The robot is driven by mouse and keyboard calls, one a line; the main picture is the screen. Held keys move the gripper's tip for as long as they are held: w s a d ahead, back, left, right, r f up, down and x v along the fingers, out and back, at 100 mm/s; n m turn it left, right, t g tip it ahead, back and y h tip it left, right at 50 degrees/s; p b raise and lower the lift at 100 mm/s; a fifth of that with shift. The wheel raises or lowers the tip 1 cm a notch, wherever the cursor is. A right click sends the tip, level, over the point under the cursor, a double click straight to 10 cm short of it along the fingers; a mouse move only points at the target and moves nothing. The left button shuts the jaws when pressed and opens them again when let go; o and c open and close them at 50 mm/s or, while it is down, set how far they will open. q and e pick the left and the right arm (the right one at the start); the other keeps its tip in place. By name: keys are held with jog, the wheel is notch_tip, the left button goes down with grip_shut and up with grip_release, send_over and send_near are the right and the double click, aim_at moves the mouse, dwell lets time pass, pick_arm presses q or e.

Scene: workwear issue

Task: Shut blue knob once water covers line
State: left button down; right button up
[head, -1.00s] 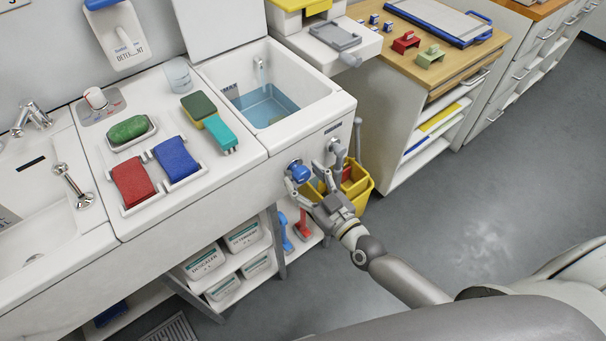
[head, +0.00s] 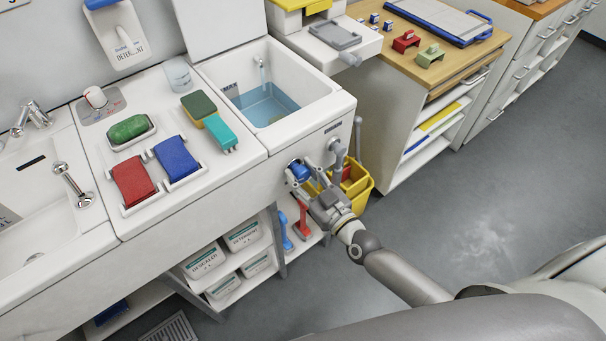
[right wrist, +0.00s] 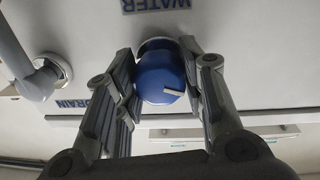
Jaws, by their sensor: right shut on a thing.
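The blue knob (head: 299,171) is on the front panel of the white basin (head: 338,104). My right gripper (head: 310,172) is shut on it. In the right wrist view the blue knob (right wrist: 158,75) sits between the two fingers (right wrist: 160,85), below a WATER label, with a white mark at its lower right. Blue water (head: 265,106) lies in the basin, and a thin stream (head: 263,74) shows below the spout. A MAX mark (head: 231,90) is on the basin's left inner wall; I cannot tell exactly how the water stands against its line. My left gripper is out of view.
A grey drain pipe (right wrist: 38,78) with a DRAIN label is beside the knob. A yellow bucket (head: 362,190) stands below, behind my gripper. Red and blue cloths (head: 177,158), a sponge (head: 198,106) and a teal brush (head: 220,134) lie on the counter left of the basin.

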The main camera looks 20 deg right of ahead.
jog(key=shift+m, duration=0.3)
jog(key=m, duration=0.2)
jog(key=shift+m+p, duration=0.4)
jog(key=m, duration=0.6)
jog(key=shift+m+g, duration=0.3)
jog(key=shift+m, duration=1.7)
jog(key=o, duration=1)
jog(key=shift+o, duration=0.2)
jog(key=v, duration=1.2)
jog(key=shift+d, duration=0.15)
